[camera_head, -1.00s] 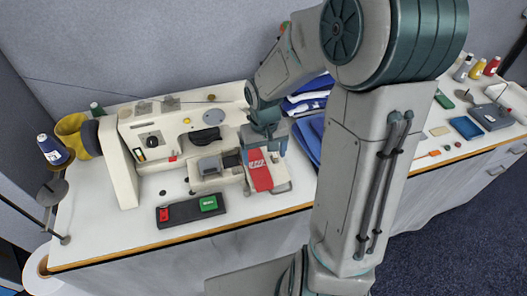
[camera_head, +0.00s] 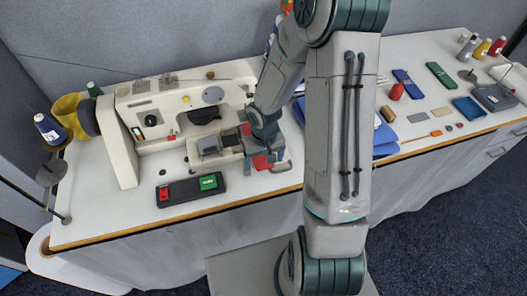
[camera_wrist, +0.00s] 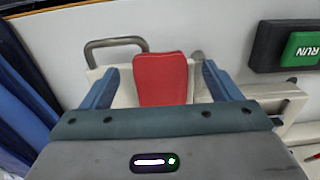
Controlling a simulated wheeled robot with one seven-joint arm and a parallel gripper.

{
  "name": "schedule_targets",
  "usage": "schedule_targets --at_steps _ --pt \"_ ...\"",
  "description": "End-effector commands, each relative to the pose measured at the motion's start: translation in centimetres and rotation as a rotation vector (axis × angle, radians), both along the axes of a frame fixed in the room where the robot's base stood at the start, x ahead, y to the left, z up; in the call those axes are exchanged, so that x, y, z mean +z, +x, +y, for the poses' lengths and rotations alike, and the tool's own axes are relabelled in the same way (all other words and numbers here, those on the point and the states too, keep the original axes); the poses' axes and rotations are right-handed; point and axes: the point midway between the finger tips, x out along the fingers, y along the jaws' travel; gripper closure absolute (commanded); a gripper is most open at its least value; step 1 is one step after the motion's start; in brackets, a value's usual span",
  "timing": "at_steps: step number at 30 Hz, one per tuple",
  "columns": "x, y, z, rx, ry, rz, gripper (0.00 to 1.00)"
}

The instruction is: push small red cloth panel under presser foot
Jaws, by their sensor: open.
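The small red cloth panel (camera_head: 262,163) lies on the bed of the cream sewing machine (camera_head: 128,152).
A control box with a green RUN button (camera_head: 208,182) stands in front of the machine; it also shows in the wrist view (camera_wrist: 303,50). A metal wire loop (camera_wrist: 115,44) is beside the panel. Blue cloth (camera_head: 385,140) lies to the right, partly behind my arm.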

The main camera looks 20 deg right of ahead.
Motion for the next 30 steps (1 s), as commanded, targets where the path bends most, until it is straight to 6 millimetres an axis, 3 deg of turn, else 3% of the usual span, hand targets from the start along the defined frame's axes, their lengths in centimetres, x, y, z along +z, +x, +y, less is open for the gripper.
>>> schedule_targets --at_steps 12,17,18,30 --pt "-0.61 -0.01 -0.03 -0.001 0.000 0.000 0.16" --pt "-0.60 -0.01 -0.03 -0.001 0.000 0.000 0.61" --pt "-0.60 -0.01 -0.02 -0.001 0.000 0.000 0.66" --pt "-0.57 0.59 0.12 0.002 0.000 0.000 0.66"
